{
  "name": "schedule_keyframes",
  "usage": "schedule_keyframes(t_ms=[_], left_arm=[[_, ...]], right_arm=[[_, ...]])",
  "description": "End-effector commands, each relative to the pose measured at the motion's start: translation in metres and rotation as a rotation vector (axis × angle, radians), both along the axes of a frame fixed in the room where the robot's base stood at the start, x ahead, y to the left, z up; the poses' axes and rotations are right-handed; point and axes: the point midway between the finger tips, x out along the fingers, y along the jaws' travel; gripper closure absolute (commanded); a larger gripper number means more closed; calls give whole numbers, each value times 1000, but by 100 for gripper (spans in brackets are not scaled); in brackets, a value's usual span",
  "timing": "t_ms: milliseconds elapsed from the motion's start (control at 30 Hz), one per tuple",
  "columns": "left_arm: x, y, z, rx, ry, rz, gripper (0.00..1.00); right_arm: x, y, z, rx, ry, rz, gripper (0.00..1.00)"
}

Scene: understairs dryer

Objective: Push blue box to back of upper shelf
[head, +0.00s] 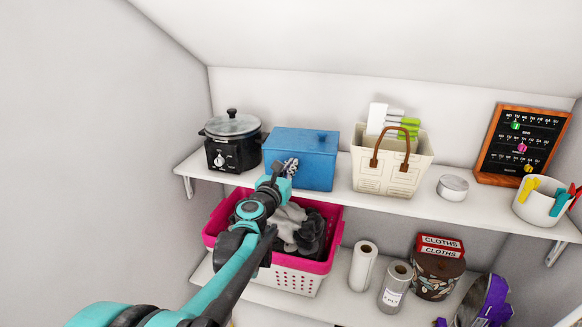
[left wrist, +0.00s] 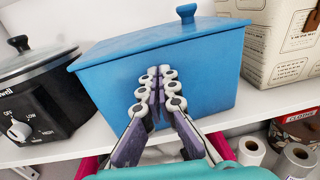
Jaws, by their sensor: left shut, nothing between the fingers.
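The blue box (head: 312,157), with a lid and a small knob, stands on the white upper shelf (head: 418,207) between a slow cooker and a cream basket. In the left wrist view the blue box (left wrist: 215,70) fills the middle, slightly turned. My left gripper (head: 290,163) is shut and empty, its fingertips at the front face of the box. In the left wrist view the fingertips (left wrist: 160,72) overlap the front face; they look very close to it or touching. My right gripper is in neither view.
The slow cooker (head: 232,142) stands close on the left of the box. The cream basket (head: 414,176) stands to its right, with a small gap. A pink laundry basket (head: 330,247) sits on the lower shelf under my left arm. A sloped ceiling hangs above.

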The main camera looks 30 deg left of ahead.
Motion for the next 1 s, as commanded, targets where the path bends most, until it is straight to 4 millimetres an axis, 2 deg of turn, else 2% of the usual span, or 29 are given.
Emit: schedule_keyframes(t_ms=[167, 400, 500, 633, 1000], left_arm=[[35, 5, -4, 0, 0, -2, 100], [100, 16, -2, 0, 0, -1, 100], [117, 19, -1, 0, 0, -1, 100], [126, 20, 0, 0, 0, -1, 100], [125, 20, 0, 0, 0, 0, 100]], right_arm=[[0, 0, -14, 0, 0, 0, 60], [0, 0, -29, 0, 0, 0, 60], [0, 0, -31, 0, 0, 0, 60], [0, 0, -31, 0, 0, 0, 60], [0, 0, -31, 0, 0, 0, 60]])
